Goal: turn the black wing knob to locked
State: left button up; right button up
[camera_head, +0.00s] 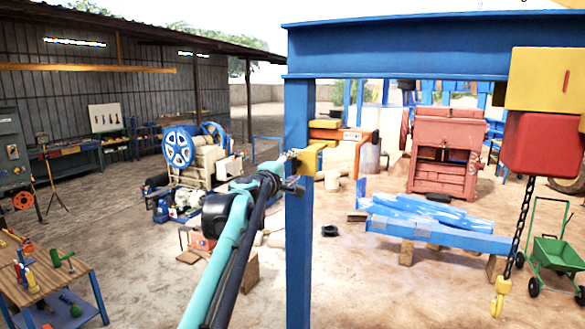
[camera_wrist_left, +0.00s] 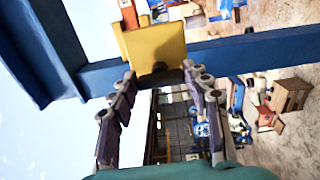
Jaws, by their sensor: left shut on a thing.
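A yellow box (camera_head: 311,158) is fixed on the blue post (camera_head: 299,240) of the gantry. In the left wrist view the yellow box (camera_wrist_left: 157,42) fills the space ahead of my fingers. The black wing knob (camera_wrist_left: 161,75) shows as a small dark shape on the near face of the box, between the fingertips. My left gripper (camera_wrist_left: 160,77) is shut on it, one finger on each side. In the head view my left gripper (camera_head: 291,162) reaches the box from the left and hides the knob. The knob's turn angle cannot be told. My right gripper is not in view.
A red hoist (camera_head: 542,144) hangs at the right with a chain and a yellow hook (camera_head: 500,297). A wooden workbench (camera_head: 40,275) stands at the lower left. Blue beams (camera_head: 440,232) lie right of the post. Open ground surrounds the post.

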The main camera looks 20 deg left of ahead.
pick_arm(q)
jog(key=shift+m, duration=0.3)
jog(key=o, duration=1.2)
jog(key=shift+c, duration=0.2)
jog(key=s, duration=1.2)
jog(key=shift+a, duration=0.15)
jog(key=shift+f, duration=0.1)
